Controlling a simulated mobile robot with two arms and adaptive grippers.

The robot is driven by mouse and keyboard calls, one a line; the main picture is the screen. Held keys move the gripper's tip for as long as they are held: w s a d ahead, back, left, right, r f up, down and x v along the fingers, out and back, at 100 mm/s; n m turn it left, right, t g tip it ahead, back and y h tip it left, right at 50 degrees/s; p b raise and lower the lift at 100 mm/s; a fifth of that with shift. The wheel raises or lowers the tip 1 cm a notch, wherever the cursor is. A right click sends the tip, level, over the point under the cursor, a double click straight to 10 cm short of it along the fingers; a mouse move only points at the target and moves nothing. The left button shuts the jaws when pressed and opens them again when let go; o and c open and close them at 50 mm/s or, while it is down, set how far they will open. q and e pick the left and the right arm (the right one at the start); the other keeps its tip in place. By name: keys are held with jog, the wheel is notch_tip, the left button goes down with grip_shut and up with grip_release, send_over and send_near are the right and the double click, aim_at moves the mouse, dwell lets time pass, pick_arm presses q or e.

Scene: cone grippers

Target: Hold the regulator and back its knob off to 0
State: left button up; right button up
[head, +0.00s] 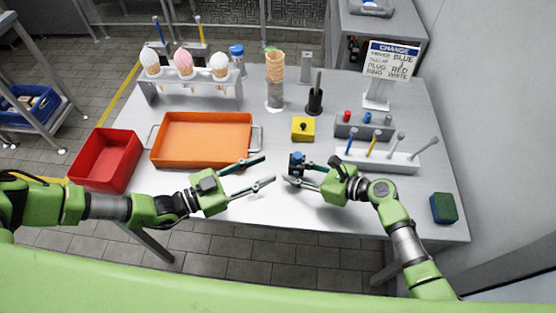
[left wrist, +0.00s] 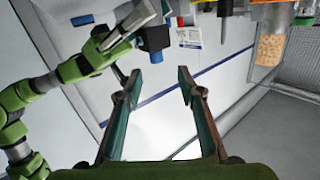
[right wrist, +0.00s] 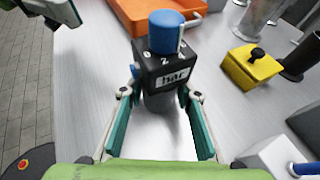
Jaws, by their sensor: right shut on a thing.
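The regulator (head: 296,168) is a dark block with a blue knob (head: 297,156) on top, at the table's front middle. In the right wrist view its body (right wrist: 163,68) has a "bar" label and printed figures, including 0 and 2. A pale pointer line shows on the right side of the knob (right wrist: 165,32). My right gripper (right wrist: 160,90) is shut on the regulator's lower body, one finger on each side. My left gripper (head: 265,170) is open and empty, left of the regulator and apart from it. The regulator also shows beyond its fingers in the left wrist view (left wrist: 152,40).
An orange tray (head: 203,164) and a red bin (head: 106,160) are to the left. A yellow box with a black knob (head: 303,129) sits behind the regulator. Racks of plugs (head: 365,128) and tools (head: 376,156), a sign (head: 391,62) and a green-blue sponge (head: 444,208) are to the right.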

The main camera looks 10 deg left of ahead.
pick_arm(q)
jog(key=w+d+r+m+g+y, duration=0.2)
jog(key=w+d+m+y, duration=0.1)
jog(key=w+m, duration=0.65)
notch_tip(320, 180, up, 11)
jog(key=m+g+y, duration=0.8)
jog(key=m+y, duration=0.4)
jog(key=m, duration=0.3)
send_over(298, 154)
jog(key=shift+h, duration=0.3)
notch_tip(298, 154, down, 11)
jog(key=shift+f, duration=0.15)
grip_shut()
